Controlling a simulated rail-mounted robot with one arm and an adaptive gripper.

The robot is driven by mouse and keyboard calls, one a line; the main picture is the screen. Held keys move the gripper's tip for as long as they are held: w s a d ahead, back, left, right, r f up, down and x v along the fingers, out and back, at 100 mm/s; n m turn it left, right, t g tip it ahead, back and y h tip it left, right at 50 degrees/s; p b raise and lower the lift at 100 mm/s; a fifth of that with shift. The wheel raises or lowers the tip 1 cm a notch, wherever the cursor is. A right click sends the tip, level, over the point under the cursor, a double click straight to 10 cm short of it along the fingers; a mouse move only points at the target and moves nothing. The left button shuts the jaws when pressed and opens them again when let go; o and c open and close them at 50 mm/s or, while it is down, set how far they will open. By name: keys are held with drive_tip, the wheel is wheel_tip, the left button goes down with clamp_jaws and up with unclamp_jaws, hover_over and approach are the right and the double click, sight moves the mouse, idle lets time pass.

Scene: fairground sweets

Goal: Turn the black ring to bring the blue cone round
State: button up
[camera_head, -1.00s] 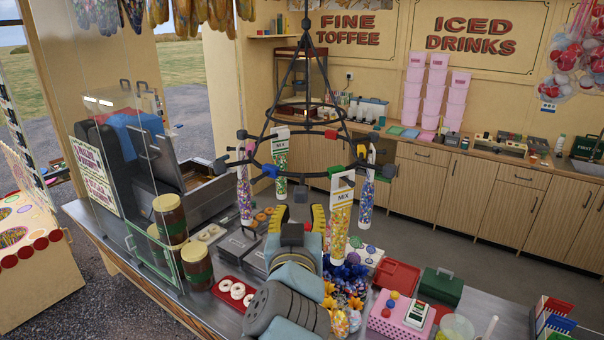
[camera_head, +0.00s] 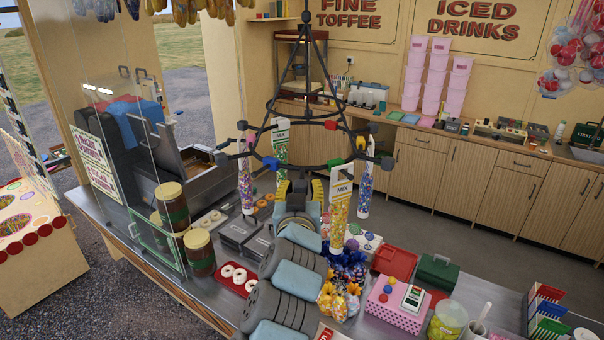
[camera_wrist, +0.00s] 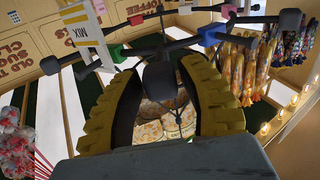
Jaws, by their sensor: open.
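The black ring (camera_head: 310,169) hangs level below a black frame, with coloured blocks and dark knobs around it. A blue block (camera_head: 271,163) is at its front left and a green block (camera_head: 336,162) at its front right. My gripper (camera_head: 299,182) points up at the ring's front underside. In the wrist view its open yellow-padded fingers (camera_wrist: 160,70) stand either side of a dark knob; contact is unclear.
The counter below holds brown jars (camera_head: 200,252), a red tray of doughnuts (camera_head: 238,279), a pink box (camera_head: 396,304) and a green box (camera_head: 438,272). A clear screen (camera_head: 130,150) stands at left. Open floor lies behind the counter at right.

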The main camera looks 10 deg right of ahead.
sight(302, 174)
drive_tip(key=shift+p+x, duration=0.7)
drive_tip(key=shift+x, duration=1.65)
clamp_jaws()
